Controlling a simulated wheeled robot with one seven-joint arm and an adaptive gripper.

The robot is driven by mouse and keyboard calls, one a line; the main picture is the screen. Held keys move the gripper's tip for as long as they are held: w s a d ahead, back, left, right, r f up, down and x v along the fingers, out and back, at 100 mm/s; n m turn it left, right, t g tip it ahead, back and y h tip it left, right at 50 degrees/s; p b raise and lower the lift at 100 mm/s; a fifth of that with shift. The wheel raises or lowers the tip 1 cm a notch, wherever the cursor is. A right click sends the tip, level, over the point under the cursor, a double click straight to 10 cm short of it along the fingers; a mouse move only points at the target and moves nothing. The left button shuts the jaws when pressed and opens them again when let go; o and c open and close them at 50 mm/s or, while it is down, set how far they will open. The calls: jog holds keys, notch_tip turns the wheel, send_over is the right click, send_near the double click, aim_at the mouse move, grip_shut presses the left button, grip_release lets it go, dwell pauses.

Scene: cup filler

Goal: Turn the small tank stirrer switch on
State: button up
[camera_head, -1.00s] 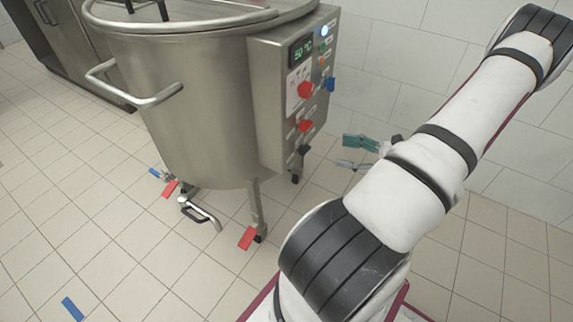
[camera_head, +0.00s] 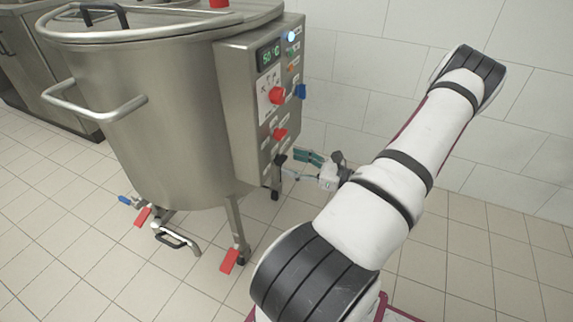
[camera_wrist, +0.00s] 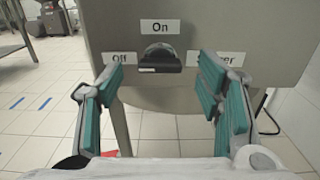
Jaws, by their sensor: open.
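The small tank (camera_head: 165,110) is a steel vessel with a control box (camera_head: 235,100) on its right side. In the wrist view the black stirrer switch (camera_wrist: 160,58) is on the grey panel, with "On" above it, "Off" to its left and a partly covered "Stirrer" label (camera_wrist: 222,60) to its right. Which label the knob points to is hard to tell. My gripper (camera_wrist: 161,78) is open and empty, its teal fingers on either side of the switch and apart from it. In the head view my gripper (camera_head: 306,165) is beside the box's lower edge.
Red knobs (camera_head: 277,95) and a green display (camera_head: 267,57) are higher on the box. A drain valve (camera_head: 176,238) and red-footed legs (camera_head: 230,261) stand below the tank. Another steel unit (camera_head: 30,70) is at the far left. The tiled floor to the right is free.

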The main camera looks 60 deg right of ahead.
aim_at(282, 161)
jog(key=shift+w+a+b, duration=0.1)
jog(key=shift+w+b, duration=0.2)
jog(key=shift+w, duration=1.15)
jog(key=c, duration=1.2)
jog(key=shift+o, duration=0.2)
